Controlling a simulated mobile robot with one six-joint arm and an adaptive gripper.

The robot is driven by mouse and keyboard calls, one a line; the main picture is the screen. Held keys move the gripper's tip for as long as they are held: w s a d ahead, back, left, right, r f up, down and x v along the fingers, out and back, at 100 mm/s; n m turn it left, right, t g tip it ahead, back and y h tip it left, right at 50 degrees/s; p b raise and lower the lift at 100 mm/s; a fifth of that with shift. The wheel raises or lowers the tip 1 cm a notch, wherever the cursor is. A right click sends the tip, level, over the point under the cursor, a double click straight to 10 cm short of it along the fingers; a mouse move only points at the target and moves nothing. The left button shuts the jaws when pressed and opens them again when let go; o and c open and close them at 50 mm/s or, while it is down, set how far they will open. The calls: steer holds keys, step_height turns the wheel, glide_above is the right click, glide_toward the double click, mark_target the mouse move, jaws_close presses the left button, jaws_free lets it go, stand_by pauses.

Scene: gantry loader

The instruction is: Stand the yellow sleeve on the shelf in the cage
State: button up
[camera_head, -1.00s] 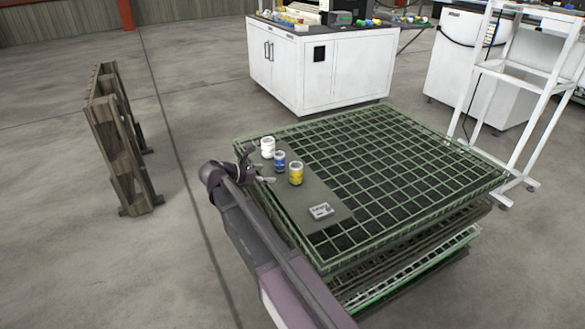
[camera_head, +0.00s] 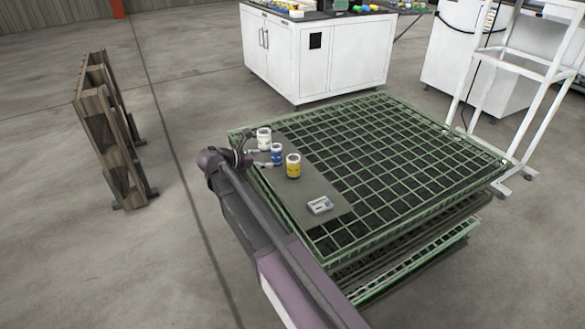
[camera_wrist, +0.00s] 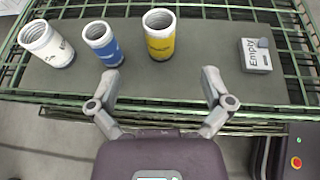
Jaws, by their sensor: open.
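The yellow sleeve (camera_head: 293,166) stands upright on a grey mat (camera_head: 326,213) on top of a stack of green mesh racks. In the wrist view the yellow sleeve (camera_wrist: 159,36) is straight ahead of my gripper, slightly left of its middle, with its open top showing. My gripper (camera_wrist: 163,103) is open and empty, its fingers short of the sleeve and apart from it. In the head view my gripper (camera_head: 255,158) is at the left edge of the rack, nearest the blue and white sleeves. I cannot make out a cage with a shelf for certain.
A blue sleeve (camera_wrist: 102,45) and a white sleeve (camera_wrist: 46,44) stand left of the yellow one. The green mesh rack (camera_head: 400,150) is clear beyond the mat. A white cabinet (camera_head: 345,65) and white frame (camera_head: 515,65) stand behind.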

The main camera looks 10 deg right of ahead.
mark_target(288, 159)
steer(key=b+x, duration=0.2)
steer(key=x, duration=0.5)
steer(key=shift+w+d+f+b, duration=0.1)
steer(key=shift+d+f+b, duration=0.15)
steer(key=shift+b, duration=0.1)
steer(key=shift+f+b+x, duration=0.25)
steer(key=shift+b+x, duration=0.85)
steer(key=shift+x, duration=1.15)
steer(key=shift+w+d, duration=0.2)
steer(key=c, duration=1.3)
